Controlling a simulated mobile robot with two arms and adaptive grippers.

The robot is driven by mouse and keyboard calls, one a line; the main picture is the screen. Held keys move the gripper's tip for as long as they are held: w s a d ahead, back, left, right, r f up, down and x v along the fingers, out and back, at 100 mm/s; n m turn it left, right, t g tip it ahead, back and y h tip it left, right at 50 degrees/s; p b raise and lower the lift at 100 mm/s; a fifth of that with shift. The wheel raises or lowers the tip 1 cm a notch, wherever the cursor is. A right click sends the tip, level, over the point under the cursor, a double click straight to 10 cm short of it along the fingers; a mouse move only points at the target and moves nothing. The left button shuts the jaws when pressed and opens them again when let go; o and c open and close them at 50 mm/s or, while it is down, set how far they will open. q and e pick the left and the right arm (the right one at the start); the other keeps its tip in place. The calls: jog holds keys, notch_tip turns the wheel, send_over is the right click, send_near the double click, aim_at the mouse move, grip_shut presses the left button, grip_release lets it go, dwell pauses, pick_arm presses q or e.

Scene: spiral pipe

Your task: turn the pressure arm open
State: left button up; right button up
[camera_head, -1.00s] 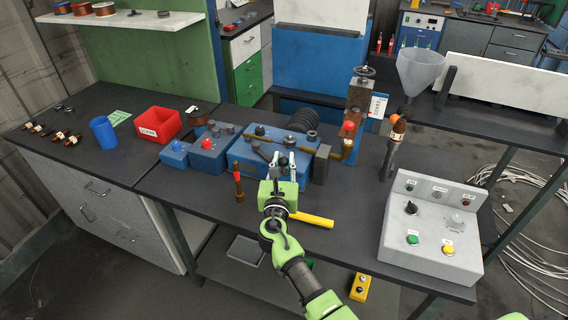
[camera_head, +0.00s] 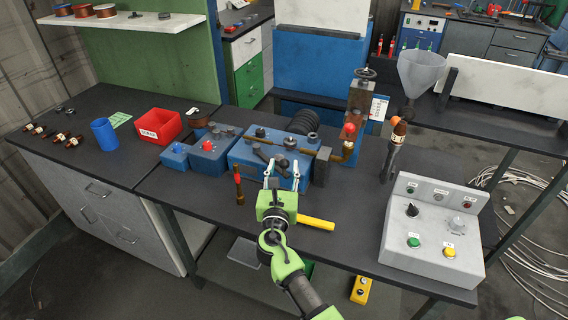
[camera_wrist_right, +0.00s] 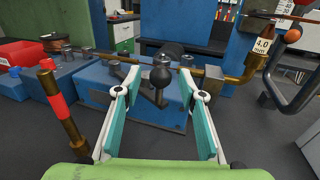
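The pressure arm (camera_head: 265,157) is a dark lever on top of the blue machine block (camera_head: 240,154). In the right wrist view its black ball knob (camera_wrist_right: 161,77) stands in front of the bolt and post behind it. My right gripper (camera_head: 282,174) is open, its two fingers pointing at the front of the blue block. In the right wrist view the gripper (camera_wrist_right: 160,93) shows a wide gap, with the knob seen between the fingertips. Nothing is held, and I see no contact with the knob. My left gripper is not in view.
A brass rod with a red sleeve (camera_head: 239,188) stands left of my right gripper. A yellow bar (camera_head: 312,221) lies on the table beside it. A brass pipe (camera_wrist_right: 215,72) runs along the block. The grey control box (camera_head: 432,232) is at the right.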

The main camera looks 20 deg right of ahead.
jog(key=v, duration=0.9)
jog(key=shift+s, duration=0.25)
